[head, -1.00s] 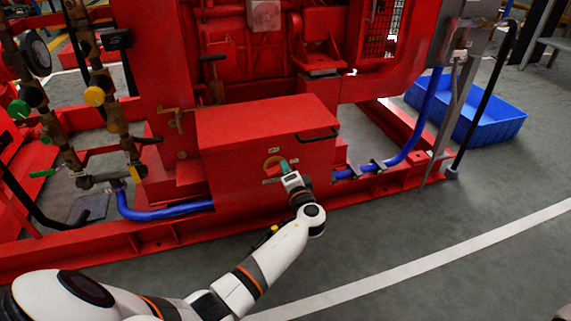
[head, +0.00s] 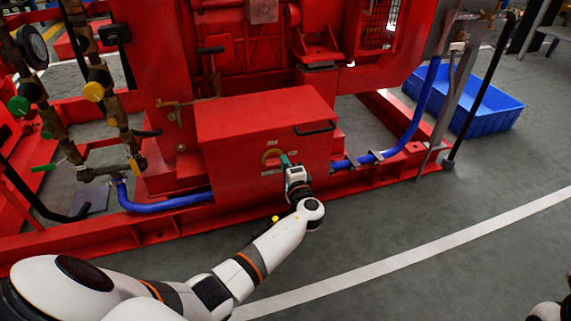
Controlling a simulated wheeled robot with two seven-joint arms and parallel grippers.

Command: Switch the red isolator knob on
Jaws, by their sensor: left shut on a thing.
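The red isolator knob sits on a round yellow plate (head: 270,156) on the front face of a red box (head: 225,160). The knob itself is largely hidden by the fingers, and I cannot make out its angle. My left gripper (head: 284,160), with greenish fingertips, reaches the knob from the front right and is shut on it. My left arm comes up from the lower left. My right gripper is not in view; only a bit of my own body shows at the bottom right corner.
A black handle (head: 316,129) sticks out from the box's right front. Blue hoses (head: 165,205) run along the red base frame (head: 170,233). Valves and a gauge (head: 34,47) stand at left. A blue crate (head: 490,105) lies at right. The grey floor in front is free.

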